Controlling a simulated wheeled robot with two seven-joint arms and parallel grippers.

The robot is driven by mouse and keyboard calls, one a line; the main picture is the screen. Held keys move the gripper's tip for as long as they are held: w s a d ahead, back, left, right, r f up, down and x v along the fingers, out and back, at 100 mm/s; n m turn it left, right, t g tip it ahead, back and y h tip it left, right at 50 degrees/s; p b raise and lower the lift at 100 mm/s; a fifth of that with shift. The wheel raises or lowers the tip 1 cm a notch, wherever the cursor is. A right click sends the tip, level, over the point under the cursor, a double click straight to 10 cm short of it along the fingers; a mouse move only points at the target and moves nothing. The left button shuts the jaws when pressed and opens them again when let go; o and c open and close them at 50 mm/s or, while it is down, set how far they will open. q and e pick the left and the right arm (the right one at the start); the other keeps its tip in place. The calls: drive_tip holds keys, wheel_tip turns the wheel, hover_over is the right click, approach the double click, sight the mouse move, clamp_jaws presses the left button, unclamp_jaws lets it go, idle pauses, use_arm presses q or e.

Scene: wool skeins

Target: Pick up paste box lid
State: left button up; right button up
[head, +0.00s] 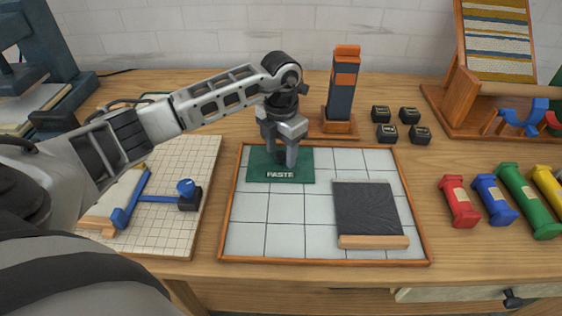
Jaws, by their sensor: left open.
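A flat dark green rectangle marked PASTE (257,172) lies at the back left of the white tiled tray (290,247). It is the only thing in view with the paste label; I cannot tell its thickness or whether a box is under it. My left gripper (282,160) points down over the middle of this green piece, with its jaws open. It hides part of the green surface, and I cannot tell whether the fingertips touch it. My right gripper is out of view.
A dark slab with a wooden front bar (373,242) sits at the tray's front right. An orange-and-blue upright (343,85) stands just behind the tray. Small black blocks (387,133) and coloured spools (459,201) lie to the right. A gridded board (190,222) lies left.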

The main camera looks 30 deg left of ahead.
use_arm(q)
drive_tip(key=c, duration=1.1)
clamp_jaws()
drive_tip(key=shift+r, duration=0.2)
